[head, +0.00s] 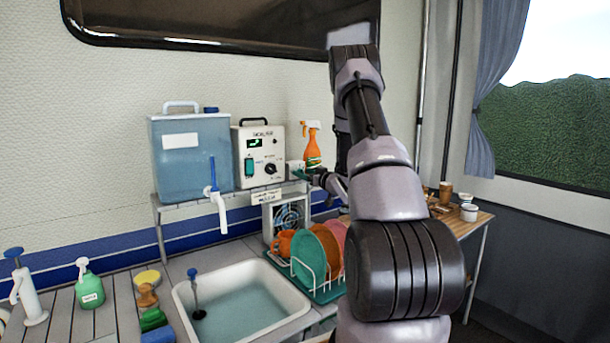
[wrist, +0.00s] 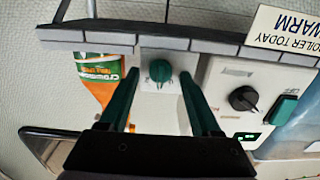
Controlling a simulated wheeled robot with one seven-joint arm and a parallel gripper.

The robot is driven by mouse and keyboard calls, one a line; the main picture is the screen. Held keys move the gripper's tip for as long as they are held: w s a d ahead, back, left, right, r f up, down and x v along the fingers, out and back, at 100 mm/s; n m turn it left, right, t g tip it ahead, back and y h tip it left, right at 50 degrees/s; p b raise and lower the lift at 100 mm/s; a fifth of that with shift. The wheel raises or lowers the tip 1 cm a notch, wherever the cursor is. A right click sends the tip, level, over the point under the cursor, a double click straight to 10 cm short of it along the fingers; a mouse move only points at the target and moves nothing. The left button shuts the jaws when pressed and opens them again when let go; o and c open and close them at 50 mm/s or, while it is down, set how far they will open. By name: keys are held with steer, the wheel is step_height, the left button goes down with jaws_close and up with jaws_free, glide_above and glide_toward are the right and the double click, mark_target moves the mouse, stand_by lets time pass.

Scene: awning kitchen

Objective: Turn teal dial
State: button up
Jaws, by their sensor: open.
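The teal dial (wrist: 160,72) sits on a small white panel (wrist: 150,100), with dark marks around it, in the wrist view. My gripper (wrist: 159,84) is open, with one teal finger on each side of the dial. The fingertips reach about level with the dial in the picture; I see gaps on both sides and cannot tell how far off they are in depth. In the head view my gripper (head: 312,176) is at the shelf, right of the white control box (head: 258,155); the dial cannot be made out there.
The wrist view is upside down. An orange spray bottle (head: 312,145) stands close beside the dial's panel. The control box has a black knob (wrist: 243,98) and a teal switch (wrist: 282,109). A blue water tank (head: 190,155) stands further left. A dish rack (head: 318,265) and sink (head: 240,300) lie below.

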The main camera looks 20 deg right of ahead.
jaws_close()
steer(key=n, duration=1.1)
steer(key=shift+a+f+n, duration=0.1)
steer(key=shift+n, duration=0.3)
stand_by(0.5)
